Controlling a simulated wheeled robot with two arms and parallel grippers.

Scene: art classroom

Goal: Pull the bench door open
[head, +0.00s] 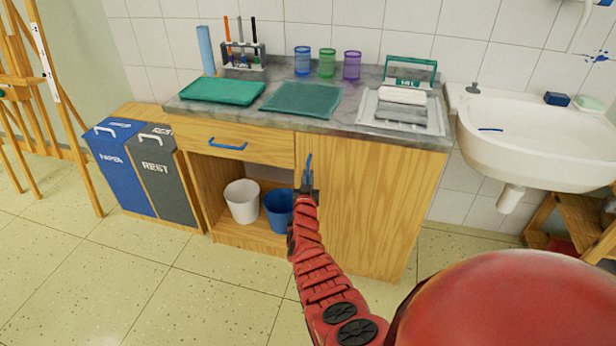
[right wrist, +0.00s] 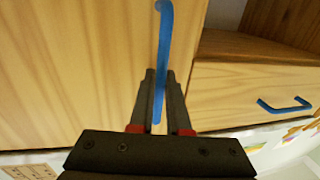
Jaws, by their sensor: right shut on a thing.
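The wooden bench door (head: 367,208) is on the right half of the bench and looks closed. Its blue vertical handle (head: 308,163) is near the door's left edge. My right gripper (head: 308,184) is at the lower part of this handle. In the right wrist view the fingers (right wrist: 160,100) are shut on the blue handle (right wrist: 163,50), with the door (right wrist: 60,70) behind. My left gripper is in neither view.
A drawer (head: 235,142) with a blue handle is left of the door. Below it, an open shelf holds a white bucket (head: 242,201) and a blue bucket (head: 279,210). Bins (head: 122,170) stand at left, a sink (head: 540,140) at right. The floor in front is clear.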

